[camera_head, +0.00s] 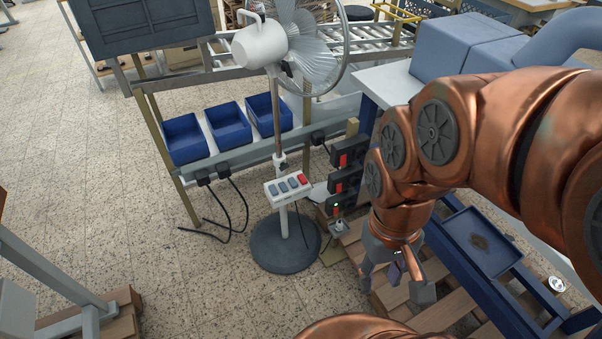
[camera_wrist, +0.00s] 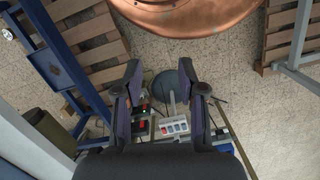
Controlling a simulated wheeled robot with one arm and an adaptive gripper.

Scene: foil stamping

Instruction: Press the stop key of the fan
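The fan (camera_head: 262,44) is a pedestal fan with a white motor housing, a wire cage and a round dark base (camera_head: 285,246). Its pale key panel (camera_head: 288,199) sits partway up the pole, with several blue-grey keys and one red key (camera_head: 304,179) at the right end. In the wrist view the panel (camera_wrist: 176,136) lies between and beyond my fingers, with the red key (camera_wrist: 164,131) at its left end. No key lettering is readable. My gripper (camera_head: 396,284) is open and empty, right of the fan base and apart from the panel. Its spread fingers also show in the wrist view (camera_wrist: 168,82).
Dark boxes with red switches (camera_head: 340,182) stand just right of the panel. Blue bins (camera_head: 228,126) sit on a rack behind the fan. A blue cart tray (camera_head: 481,242) and wooden pallets (camera_head: 452,312) are at right. The tiled floor (camera_head: 130,215) left of the fan is mostly clear.

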